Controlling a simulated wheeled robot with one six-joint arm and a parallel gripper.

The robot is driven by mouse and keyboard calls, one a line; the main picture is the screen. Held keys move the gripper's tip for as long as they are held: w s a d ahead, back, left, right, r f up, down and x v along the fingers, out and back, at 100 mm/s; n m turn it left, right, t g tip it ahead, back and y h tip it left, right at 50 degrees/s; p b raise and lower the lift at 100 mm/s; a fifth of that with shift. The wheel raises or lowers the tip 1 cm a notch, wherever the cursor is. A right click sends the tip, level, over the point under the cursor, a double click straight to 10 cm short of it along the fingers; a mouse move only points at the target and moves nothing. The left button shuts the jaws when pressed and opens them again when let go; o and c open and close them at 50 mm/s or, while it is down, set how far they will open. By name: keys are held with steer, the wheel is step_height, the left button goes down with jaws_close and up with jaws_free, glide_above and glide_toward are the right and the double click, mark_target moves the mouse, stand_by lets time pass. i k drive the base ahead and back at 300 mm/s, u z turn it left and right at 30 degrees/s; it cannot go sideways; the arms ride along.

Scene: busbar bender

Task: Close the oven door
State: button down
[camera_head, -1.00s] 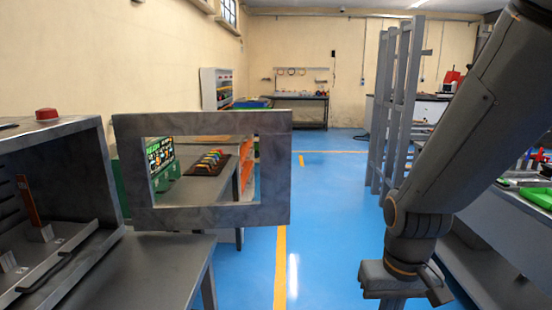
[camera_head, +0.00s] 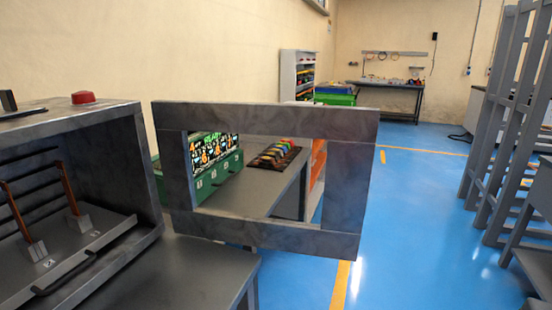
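The oven (camera_head: 150,185) is a grey box on a grey table at the left, with its front open. Its door (camera_head: 345,205) is a grey metal frame with a rectangular window opening. The door stands wide open, swung out to the right from the oven's right edge. Inside the oven are two copper-coloured bent bars (camera_head: 68,190) on a tray (camera_head: 85,262) with a dark handle. A red button (camera_head: 83,97) sits on the oven's top. My gripper and arm are not in view now.
The oven's table (camera_head: 215,272) has bare top below the door. Behind the door stand a green cabinet (camera_head: 215,178) and a bench with coloured items (camera_head: 275,154). Blue floor (camera_head: 420,220) is open to the right, up to a grey rack (camera_head: 500,130).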

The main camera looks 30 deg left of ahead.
mark_target(351, 133)
steer(key=i, duration=3.3)
steer(key=u, duration=5.25)
steer(key=k, duration=0.25)
steer(key=z, duration=0.1)
